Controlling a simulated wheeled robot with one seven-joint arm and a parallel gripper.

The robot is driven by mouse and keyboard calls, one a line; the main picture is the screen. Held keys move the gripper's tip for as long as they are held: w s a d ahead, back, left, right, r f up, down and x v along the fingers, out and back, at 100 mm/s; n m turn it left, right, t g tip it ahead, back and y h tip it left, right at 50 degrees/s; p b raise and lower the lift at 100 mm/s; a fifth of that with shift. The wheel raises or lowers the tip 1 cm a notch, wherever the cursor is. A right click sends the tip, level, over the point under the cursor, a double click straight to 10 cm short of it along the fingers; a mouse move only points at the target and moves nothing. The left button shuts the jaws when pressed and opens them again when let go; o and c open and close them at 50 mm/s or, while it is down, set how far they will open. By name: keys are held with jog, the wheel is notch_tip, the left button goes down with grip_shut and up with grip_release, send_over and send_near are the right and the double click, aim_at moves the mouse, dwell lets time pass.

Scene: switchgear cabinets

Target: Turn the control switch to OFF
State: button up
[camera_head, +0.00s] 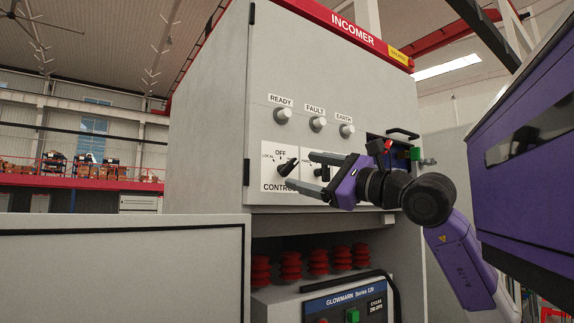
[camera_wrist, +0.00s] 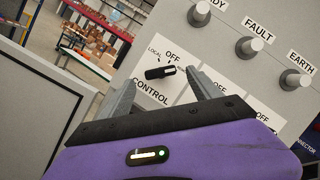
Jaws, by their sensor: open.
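The control switch is a black elongated knob (camera_head: 286,169) on a white plate marked CONTROL, with LOCAL at left and OFF at top. In the wrist view the knob (camera_wrist: 157,73) lies nearly level, its white mark at the right end, pointing right of OFF. My gripper (camera_head: 298,170) is open in front of the plate. In the wrist view its two fingers (camera_wrist: 161,78) stand apart on either side of the knob, with no clear contact. The exact gap in depth cannot be told.
The READY (camera_head: 282,115), FAULT (camera_head: 318,124) and EARTH (camera_head: 346,131) lamps sit above on the INCOMER cabinet (camera_head: 215,110). Another switch plate (camera_wrist: 223,82) is close right of the fingers. An open lower door (camera_head: 120,270) stands at left; red insulators (camera_head: 318,262) are below.

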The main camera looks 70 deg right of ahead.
aim_at(292, 167)
jog(key=p+x, duration=0.2)
jog(key=x, duration=0.4)
jog(key=c, duration=1.4)
jog(key=shift+f+n+b, duration=0.1)
jog(key=shift+n+b, duration=0.3)
jog(key=n+y+b, duration=0.1)
jog(key=n, duration=0.2)
jog(key=shift+g+b, duration=0.3)
jog(key=shift+g, duration=0.1)
jog(key=n+g, duration=0.1)
jog(key=n, duration=0.2)
jog(key=n+y, duration=0.1)
jog(key=n, duration=0.1)
jog(key=shift+a+n+g+y, duration=0.1)
jog(key=shift+n+g+y, duration=0.2)
jog(key=shift+n+g, duration=0.1)
